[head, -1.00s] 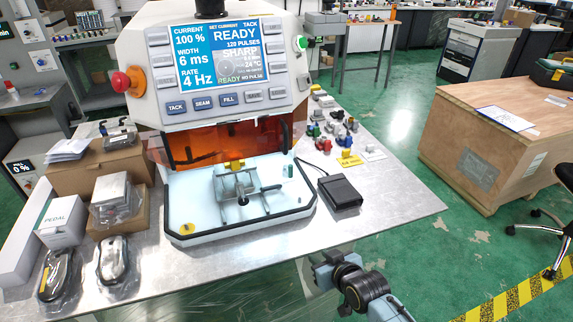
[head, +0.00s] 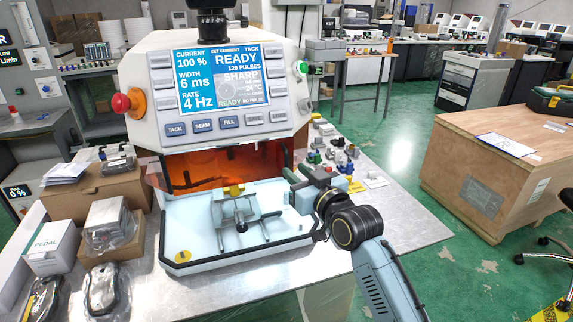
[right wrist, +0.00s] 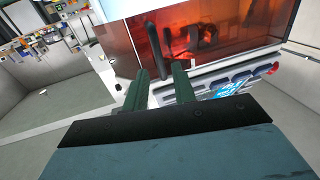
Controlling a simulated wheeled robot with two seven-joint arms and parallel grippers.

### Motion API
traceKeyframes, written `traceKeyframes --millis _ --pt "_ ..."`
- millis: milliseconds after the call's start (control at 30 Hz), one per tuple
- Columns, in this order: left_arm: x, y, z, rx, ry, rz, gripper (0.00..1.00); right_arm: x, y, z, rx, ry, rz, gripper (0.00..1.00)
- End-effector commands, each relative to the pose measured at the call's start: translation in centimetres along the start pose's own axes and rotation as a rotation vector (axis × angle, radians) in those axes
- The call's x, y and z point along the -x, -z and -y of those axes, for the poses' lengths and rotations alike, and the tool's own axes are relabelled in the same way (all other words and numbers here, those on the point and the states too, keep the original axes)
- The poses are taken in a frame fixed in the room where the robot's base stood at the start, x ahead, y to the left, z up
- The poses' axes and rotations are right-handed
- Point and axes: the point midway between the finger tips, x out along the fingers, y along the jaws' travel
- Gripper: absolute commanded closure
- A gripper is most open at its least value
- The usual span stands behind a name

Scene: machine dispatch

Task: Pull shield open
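The shield is a clear orange panel (head: 205,168) with a dark edge, at the front of the white welding machine (head: 150,85), above its pale work tray (head: 185,235). It is down across the upper part of the opening. In the right wrist view the orange panel (right wrist: 212,32) fills the top, with a black bar-like handle (right wrist: 156,48) in front of it. My right gripper (head: 291,178) is at the shield's right edge. In the wrist view its green fingers (right wrist: 160,72) are apart, with the handle's end in line with the gap; contact cannot be told. My left gripper is out of view.
A metal fixture (head: 236,211) with a yellow part stands in the tray. Small coloured parts (head: 335,150) lie on the table behind my right gripper. Boxes (head: 95,190) and bagged items crowd the table's left. A wooden crate (head: 480,180) stands on the right, across open floor.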

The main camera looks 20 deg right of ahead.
Motion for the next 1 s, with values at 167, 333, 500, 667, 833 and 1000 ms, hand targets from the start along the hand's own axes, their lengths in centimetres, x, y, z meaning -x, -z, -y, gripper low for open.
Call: traceKeyframes --millis 167,333,500,667,833,1000 --pt "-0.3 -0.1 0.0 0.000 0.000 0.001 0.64 -3.1 0.0 0.0 0.000 0.001 -0.001 0.73" --pt "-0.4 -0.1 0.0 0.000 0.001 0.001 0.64 -4.7 0.0 0.0 0.000 0.000 -0.001 0.73" --pt "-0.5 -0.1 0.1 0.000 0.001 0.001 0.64 -5.3 0.0 0.0 0.001 0.000 0.000 0.73" --pt "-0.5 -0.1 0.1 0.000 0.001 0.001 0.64 -5.4 0.0 0.0 0.001 0.000 0.000 0.73" --pt "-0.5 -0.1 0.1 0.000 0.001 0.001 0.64 -5.4 0.0 0.0 0.000 0.000 0.000 0.84" --pt "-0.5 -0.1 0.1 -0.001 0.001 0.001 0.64 -5.3 0.0 0.0 0.000 0.000 0.000 1.00"
